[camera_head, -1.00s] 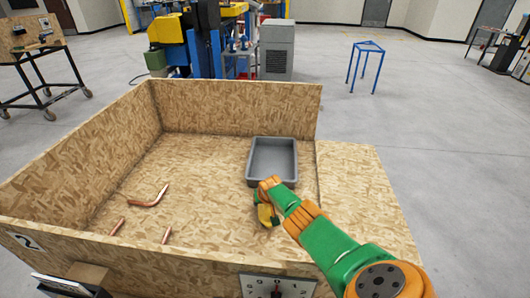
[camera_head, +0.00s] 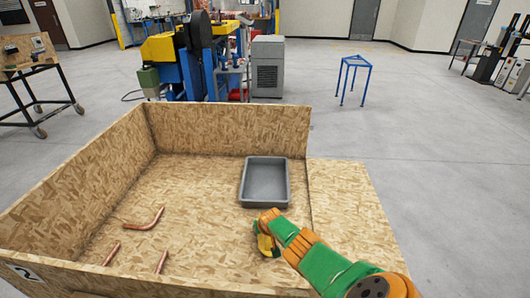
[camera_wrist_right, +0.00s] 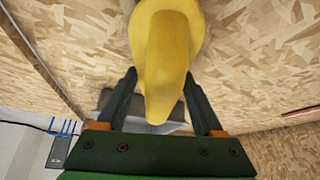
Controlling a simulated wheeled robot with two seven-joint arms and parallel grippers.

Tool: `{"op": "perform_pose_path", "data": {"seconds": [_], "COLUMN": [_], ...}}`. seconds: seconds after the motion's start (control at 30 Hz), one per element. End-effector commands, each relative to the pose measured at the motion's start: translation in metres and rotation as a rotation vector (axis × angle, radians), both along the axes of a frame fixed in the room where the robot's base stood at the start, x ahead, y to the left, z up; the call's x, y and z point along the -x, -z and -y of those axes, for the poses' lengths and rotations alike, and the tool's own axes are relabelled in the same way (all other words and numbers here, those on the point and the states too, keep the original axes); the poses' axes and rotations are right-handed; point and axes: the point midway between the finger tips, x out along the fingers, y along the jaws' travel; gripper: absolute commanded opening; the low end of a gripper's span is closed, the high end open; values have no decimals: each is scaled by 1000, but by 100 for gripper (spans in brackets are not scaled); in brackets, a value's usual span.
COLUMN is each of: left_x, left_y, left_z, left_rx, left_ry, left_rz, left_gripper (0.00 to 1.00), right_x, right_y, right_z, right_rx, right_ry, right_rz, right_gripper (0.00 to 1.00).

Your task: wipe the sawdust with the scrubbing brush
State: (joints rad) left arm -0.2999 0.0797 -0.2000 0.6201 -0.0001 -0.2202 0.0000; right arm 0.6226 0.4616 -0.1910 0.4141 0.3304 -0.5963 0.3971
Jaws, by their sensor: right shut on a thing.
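The scrubbing brush (camera_head: 267,243) has a yellow top and is partly hidden behind my right arm in the head view. In the right wrist view the yellow brush (camera_wrist_right: 165,60) fills the middle, between the two dark fingers. My right gripper (camera_wrist_right: 160,88) is shut on it. In the head view my right gripper (camera_head: 262,228) is low over the wooden work surface (camera_head: 200,225), in front of the grey tray. I cannot tell whether the bristles touch the wood. I cannot make out any sawdust. My left gripper is not in view.
A grey tray (camera_head: 264,182) stands on the surface behind the brush. Chipboard walls (camera_head: 225,130) close the back and left sides. The wood between tubes and brush is clear.

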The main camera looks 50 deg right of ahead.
Motion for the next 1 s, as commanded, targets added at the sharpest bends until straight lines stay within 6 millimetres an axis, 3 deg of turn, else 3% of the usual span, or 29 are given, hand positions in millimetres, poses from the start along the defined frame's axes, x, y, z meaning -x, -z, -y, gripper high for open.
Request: {"op": "perform_pose_path", "data": {"seconds": [0.23, 0.5, 0.7, 1.0], "left_x": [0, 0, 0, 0], "left_y": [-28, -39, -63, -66], "left_z": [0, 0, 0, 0], "left_rx": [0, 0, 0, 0], "left_ry": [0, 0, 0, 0], "left_rz": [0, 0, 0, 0], "left_gripper": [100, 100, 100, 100], "right_x": [13, 24, 39, 44], "right_y": [-4, 2, -3, 2], "right_z": [-16, -30, -48, -55], "right_rx": [-2, -1, -1, 1], "right_ry": [-2, 1, -1, 0], "right_rz": [-5, -3, -5, -1], "right_gripper": [0, 0, 0, 0]}}
